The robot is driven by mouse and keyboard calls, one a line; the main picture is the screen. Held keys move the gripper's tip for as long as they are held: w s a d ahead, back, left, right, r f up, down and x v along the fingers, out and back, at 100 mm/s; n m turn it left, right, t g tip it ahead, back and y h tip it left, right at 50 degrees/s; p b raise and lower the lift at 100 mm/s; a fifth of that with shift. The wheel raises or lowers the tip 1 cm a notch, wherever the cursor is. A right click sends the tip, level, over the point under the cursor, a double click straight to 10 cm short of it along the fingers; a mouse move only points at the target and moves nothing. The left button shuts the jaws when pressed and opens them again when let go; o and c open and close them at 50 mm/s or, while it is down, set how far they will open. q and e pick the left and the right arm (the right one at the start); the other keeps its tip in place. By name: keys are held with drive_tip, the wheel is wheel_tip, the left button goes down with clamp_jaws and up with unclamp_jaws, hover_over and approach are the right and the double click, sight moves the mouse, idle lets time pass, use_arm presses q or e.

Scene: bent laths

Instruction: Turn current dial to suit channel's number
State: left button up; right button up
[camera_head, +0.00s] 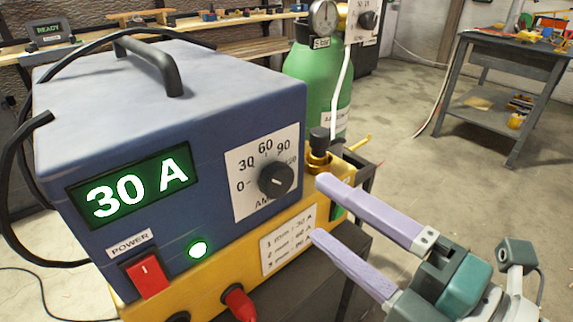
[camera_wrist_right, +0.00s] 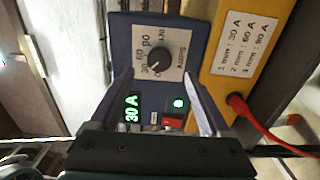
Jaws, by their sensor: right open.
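The black current dial (camera_head: 276,181) sits on a white scale plate (camera_head: 250,205) on the front of a blue power unit (camera_head: 215,85). The scale reads 0, 30, 60, 90 and a partly hidden higher mark. The green display (camera_head: 133,190) reads 30 A. A white label (camera_head: 288,238) lists 1 mm: 30 A, 2 mm: 60 A and 3 mm: 90 A. My right gripper (camera_head: 318,209) is open and empty, to the right of the dial and apart from it. In the right wrist view the dial (camera_wrist_right: 156,65) shows beyond the fingers. My left gripper is out of view.
A red power switch (camera_head: 146,275) and lit green lamp (camera_head: 198,249) are below the display. A red plug (camera_head: 240,303) sticks out of the yellow lower part. A green gas cylinder (camera_head: 317,85) with a gauge stands behind. A grey table (camera_head: 510,55) stands far right.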

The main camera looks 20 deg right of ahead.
drive_tip(key=shift+v, duration=1.8)
drive_tip(key=w+d+r+m+g+h+p, duration=0.1)
drive_tip(key=d+r+m+g+h+p, duration=0.65)
drive_tip(key=m, duration=0.55)
drive_tip(key=s+a+r+m+g+y+p, duration=0.2)
drive_tip(key=s+a+r+m+g+p, duration=0.15)
drive_tip(key=s+m+g+p, duration=0.55)
wheel_tip(320, 180, up, 37)
drive_tip(key=s+a+n+t+p, duration=0.1)
drive_tip(key=s+n+t+p, duration=0.1)
drive_tip(key=p, duration=3.4)
drive_tip(key=shift+t+p, duration=0.35)
drive_tip(key=shift+t, duration=0.2)
